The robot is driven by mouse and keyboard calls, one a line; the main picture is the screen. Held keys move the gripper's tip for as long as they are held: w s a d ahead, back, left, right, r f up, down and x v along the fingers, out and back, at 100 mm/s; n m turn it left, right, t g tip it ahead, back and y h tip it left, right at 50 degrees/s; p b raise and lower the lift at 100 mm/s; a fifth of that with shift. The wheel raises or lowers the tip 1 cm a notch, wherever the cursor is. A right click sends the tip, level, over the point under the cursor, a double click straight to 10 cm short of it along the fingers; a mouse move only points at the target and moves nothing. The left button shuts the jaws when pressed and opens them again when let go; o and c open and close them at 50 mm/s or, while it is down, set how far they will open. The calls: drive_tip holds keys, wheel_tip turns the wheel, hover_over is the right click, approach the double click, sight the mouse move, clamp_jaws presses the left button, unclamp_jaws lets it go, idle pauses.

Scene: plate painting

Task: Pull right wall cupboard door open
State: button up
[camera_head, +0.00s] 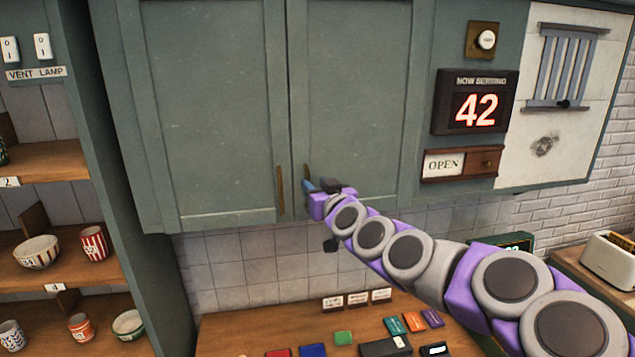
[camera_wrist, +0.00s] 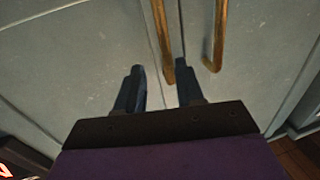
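The right wall cupboard door (camera_head: 352,95) is grey-green and looks shut, flush beside the left door (camera_head: 215,110). Its upright brass handle (camera_head: 306,178) is near its lower inner corner, partly hidden by my gripper in the head view. My gripper (camera_head: 313,186) is at that handle, with the arm reaching in from the lower right. In the wrist view, my gripper (camera_wrist: 160,78) has its two dark fingers apart. One end of a handle, seemingly the right door's (camera_wrist: 162,40), shows between the fingertips, nearer the right finger. I cannot tell whether they touch.
The left door's handle (camera_head: 280,190) is close by; it also seems to be the other handle in the wrist view (camera_wrist: 216,38). A "42" display (camera_head: 474,103) hangs right of the cupboard. A counter (camera_head: 230,325) with small items lies below. Open shelves (camera_head: 60,268) stand left.

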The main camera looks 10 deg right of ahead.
sight(297, 179)
drive_tip(key=shift+w+a+f, duration=0.25)
drive_tip(key=shift+w+a, duration=0.8)
drive_tip(key=shift+a, duration=0.3)
drive_tip(key=shift+s+d+r, duration=0.15)
drive_tip(key=shift+s+d, duration=0.1)
drive_tip(key=shift+d, duration=0.9)
drive_tip(key=c, duration=0.3)
drive_tip(key=shift+a, duration=0.25)
drive_tip(key=c, duration=0.3)
drive_tip(key=shift+a, duration=0.35)
clamp_jaws()
drive_tip(key=shift+d, duration=0.15)
